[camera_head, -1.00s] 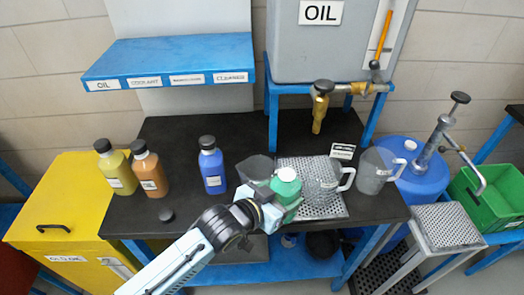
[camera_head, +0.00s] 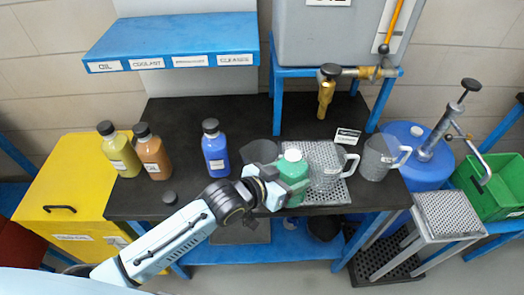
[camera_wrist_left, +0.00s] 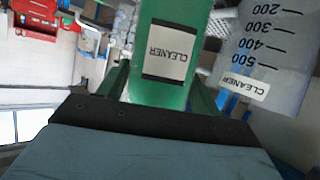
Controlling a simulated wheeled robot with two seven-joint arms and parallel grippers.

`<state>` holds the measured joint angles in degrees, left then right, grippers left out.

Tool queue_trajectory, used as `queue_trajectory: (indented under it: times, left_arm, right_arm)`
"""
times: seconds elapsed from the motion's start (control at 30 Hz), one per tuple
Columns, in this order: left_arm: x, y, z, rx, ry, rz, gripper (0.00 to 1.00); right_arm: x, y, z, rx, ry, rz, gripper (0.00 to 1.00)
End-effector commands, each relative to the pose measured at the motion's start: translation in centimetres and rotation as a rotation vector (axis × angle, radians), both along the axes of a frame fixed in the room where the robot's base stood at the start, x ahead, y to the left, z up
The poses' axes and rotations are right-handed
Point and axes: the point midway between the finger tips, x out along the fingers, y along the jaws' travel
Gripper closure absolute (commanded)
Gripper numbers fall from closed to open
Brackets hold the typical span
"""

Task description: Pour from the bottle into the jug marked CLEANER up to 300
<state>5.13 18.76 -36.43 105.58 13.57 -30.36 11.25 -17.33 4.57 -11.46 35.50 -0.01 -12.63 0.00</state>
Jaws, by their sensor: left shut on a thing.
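The green bottle (camera_head: 296,172) has a white top in the head view. In the left wrist view the bottle (camera_wrist_left: 160,90) bears a CLEANER label. My left gripper (camera_head: 275,190) is shut on it and holds it close to upright at the front left of the perforated tray. A clear jug (camera_head: 326,174) stands on the tray just right of the bottle. In the left wrist view a jug (camera_wrist_left: 268,62) has a CLEANER label and marks from 200 to 500; it looks empty. The bottle's mouth is outside the wrist view. My right gripper is not in view.
Another jug (camera_head: 376,160) stands right of the perforated tray (camera_head: 322,196). A dark vessel (camera_head: 260,151) is close behind the bottle. Blue (camera_head: 215,150), orange (camera_head: 154,155) and yellow (camera_head: 121,155) bottles stand left. A black cap (camera_head: 170,197) lies near the front edge. A brass tap (camera_head: 325,98) hangs behind.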

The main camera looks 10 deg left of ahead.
Motion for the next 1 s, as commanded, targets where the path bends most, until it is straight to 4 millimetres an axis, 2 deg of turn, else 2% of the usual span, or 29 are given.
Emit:
queue_trajectory:
  times: [0.47,0.77,1.0]
  left_arm:
    - [0.5,0.6,2.4,-0.204,0.123,0.000,0.76]
    - [0.8,1.0,1.9,-0.329,0.205,-0.001,0.76]
    - [1.1,1.5,2.9,-0.430,0.271,0.000,0.76]
  right_arm:
    - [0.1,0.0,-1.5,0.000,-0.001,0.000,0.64]
    - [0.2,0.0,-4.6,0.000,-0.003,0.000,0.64]
    - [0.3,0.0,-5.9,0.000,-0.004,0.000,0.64]
